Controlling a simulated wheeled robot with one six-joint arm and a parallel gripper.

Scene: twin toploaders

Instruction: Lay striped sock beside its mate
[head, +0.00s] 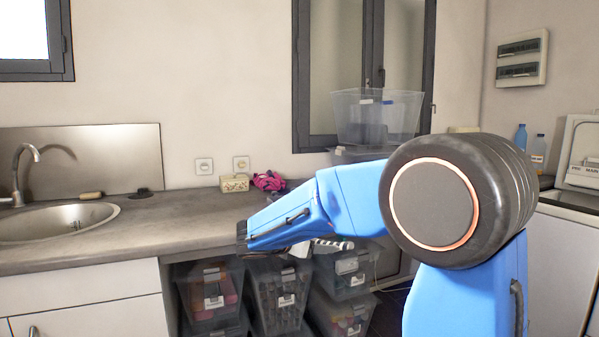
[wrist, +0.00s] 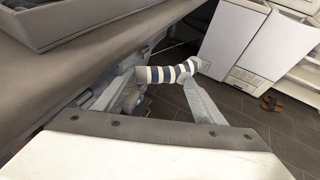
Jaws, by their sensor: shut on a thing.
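The striped sock (wrist: 168,74), white with dark blue bands, is held between the fingers of my gripper (wrist: 160,78) in the wrist view. It lies across the fingertips, above the dark tiled floor and beside the counter edge. In the head view the sock (head: 334,244) shows as a small striped end below my blue arm, just off the front of the counter; my gripper (head: 302,248) is mostly hidden by the arm there. I cannot make out a second striped sock in either view.
The grey counter (head: 170,225) has a sink (head: 55,222) at left, and a small patterned box (head: 234,183) and a pink bundle (head: 269,181) at the back. Clear bins (head: 210,292) stand below. A grey tray (wrist: 75,32) sits on the counter. White machines (wrist: 262,45) stand at right.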

